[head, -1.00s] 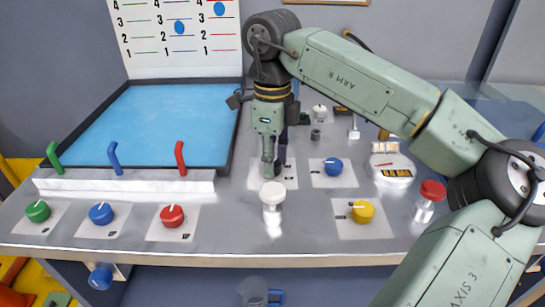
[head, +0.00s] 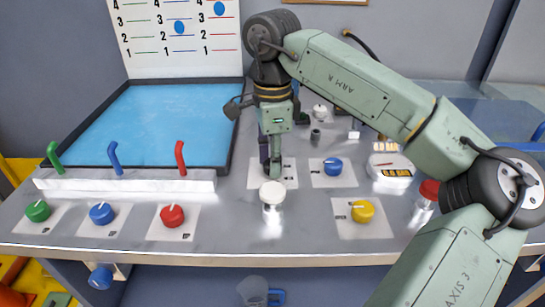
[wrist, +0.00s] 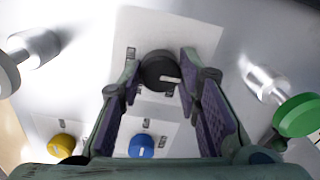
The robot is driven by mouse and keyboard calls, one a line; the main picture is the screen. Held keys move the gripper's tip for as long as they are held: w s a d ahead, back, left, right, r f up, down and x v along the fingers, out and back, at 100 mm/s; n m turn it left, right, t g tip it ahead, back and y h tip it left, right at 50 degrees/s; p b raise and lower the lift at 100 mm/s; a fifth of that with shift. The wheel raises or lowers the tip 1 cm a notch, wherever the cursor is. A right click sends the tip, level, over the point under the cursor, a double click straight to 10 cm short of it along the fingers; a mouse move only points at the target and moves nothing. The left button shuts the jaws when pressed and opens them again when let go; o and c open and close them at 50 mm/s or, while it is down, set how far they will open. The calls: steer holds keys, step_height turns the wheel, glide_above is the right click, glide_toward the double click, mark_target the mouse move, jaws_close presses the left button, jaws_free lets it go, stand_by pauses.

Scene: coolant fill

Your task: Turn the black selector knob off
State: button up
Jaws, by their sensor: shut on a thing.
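The black selector knob (wrist: 161,72) sits on a white plate in the wrist view, with a short white mark on its face pointing to the right there. My gripper (wrist: 160,75) points down over it, with one purple-padded finger on each side, closed against the knob. In the head view my gripper (head: 272,172) is at the white plate (head: 290,172) behind the white-capped button. The knob is hidden behind the fingers in that view.
The white-capped button (head: 272,193) stands close in front of my gripper. A blue knob (head: 333,166), a yellow knob (head: 363,211) and a red-capped post (head: 429,190) are to the right. The blue tray (head: 160,120) and colored levers are left.

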steer(key=o, duration=1.1)
steer(key=shift+o, duration=0.2)
step_height(320, 180, up, 12)
stand_by(0.3)
